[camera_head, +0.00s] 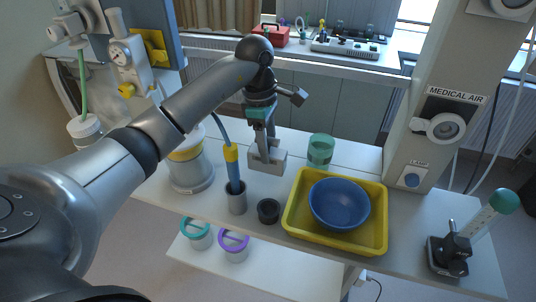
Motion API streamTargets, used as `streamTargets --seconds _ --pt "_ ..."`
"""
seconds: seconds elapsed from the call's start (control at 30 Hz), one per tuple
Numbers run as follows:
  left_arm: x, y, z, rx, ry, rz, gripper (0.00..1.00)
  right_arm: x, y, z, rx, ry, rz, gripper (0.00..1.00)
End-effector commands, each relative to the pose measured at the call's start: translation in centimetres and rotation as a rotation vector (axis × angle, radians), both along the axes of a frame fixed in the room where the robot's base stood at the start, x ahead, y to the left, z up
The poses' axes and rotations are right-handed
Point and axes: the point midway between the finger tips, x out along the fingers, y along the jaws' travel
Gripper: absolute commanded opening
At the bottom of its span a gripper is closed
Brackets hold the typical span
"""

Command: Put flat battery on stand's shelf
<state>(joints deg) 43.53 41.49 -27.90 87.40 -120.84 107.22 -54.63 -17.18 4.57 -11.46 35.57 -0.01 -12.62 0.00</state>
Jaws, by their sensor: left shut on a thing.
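My left gripper (264,146) reaches down over the middle of the white table and is shut on a grey block (270,163). The block is at or just above the table top; I cannot tell if it touches. It may be the flat battery, but no label shows. A lower white shelf (290,273) shows under the table, with a teal-lidded jar (197,234) and a purple-lidded jar (233,246) on it. I cannot tell whether this is the stand's shelf. My right gripper is out of view.
A yellow tray (295,222) with a blue bowl (339,204) stands right of the block, and a green cup (320,151) behind it. A grey holder (237,199) and a small black cup (268,211) stand in front. A black device (449,255) is at far right.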

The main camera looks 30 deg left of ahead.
Motion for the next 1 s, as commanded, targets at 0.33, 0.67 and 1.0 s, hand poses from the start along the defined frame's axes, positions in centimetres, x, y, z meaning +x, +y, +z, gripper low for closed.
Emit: streamTargets --seconds 0.33,0.67,1.0 --pt "0.0 0.0 -3.2 -0.002 -0.001 0.001 0.00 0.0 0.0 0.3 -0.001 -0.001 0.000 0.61" --pt "0.0 0.0 -3.6 0.000 0.001 0.000 0.60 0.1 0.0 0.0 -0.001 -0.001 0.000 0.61" --pt "0.0 0.0 -3.5 0.000 0.002 0.000 0.82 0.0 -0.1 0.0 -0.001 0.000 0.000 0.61"
